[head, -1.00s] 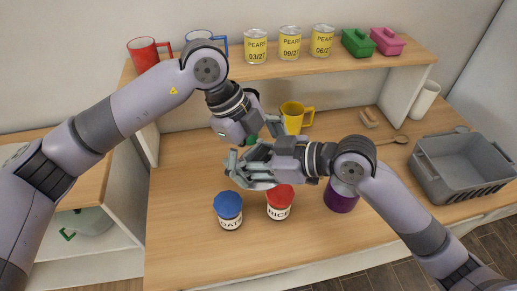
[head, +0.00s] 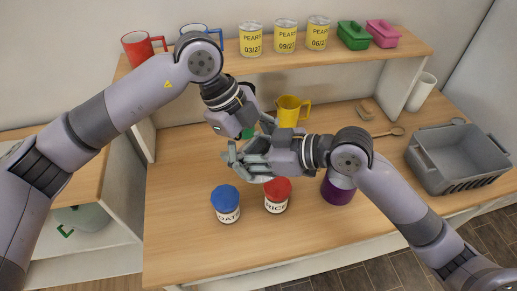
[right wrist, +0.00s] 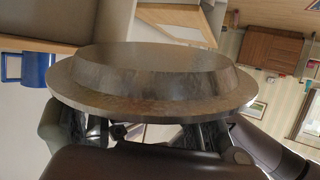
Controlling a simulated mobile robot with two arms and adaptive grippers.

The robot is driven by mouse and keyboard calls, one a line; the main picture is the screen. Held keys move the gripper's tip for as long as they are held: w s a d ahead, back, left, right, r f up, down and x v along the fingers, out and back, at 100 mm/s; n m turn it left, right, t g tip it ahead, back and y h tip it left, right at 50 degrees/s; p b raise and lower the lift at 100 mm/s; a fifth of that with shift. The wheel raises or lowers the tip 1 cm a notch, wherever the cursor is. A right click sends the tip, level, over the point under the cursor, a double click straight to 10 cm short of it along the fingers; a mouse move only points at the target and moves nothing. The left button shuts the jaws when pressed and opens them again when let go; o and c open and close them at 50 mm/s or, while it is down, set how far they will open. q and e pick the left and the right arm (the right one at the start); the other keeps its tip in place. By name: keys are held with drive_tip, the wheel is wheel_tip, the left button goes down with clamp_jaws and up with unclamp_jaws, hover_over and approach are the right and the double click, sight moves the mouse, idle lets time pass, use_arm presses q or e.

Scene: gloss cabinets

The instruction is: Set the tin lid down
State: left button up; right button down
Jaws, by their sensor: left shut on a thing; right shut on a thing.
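The tin lid (right wrist: 150,85) is a grey, round, flanged metal piece that fills the middle of the right wrist view. My right gripper (right wrist: 155,132) is shut on its near rim. In the head view my right gripper (head: 245,158) is above the counter, behind the blue-lidded and red-lidded jars, and mostly covers the lid. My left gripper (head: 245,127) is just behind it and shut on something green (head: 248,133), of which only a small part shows.
A blue-lidded jar (head: 226,204), a red-lidded rice jar (head: 277,195) and a purple container (head: 337,192) stand in front. A yellow mug (head: 289,110) stands behind, a grey bin (head: 455,165) at right. The shelf above holds cans and mugs. The counter's left front is clear.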

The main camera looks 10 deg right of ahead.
use_arm(q)
drive_tip(key=o, duration=1.3)
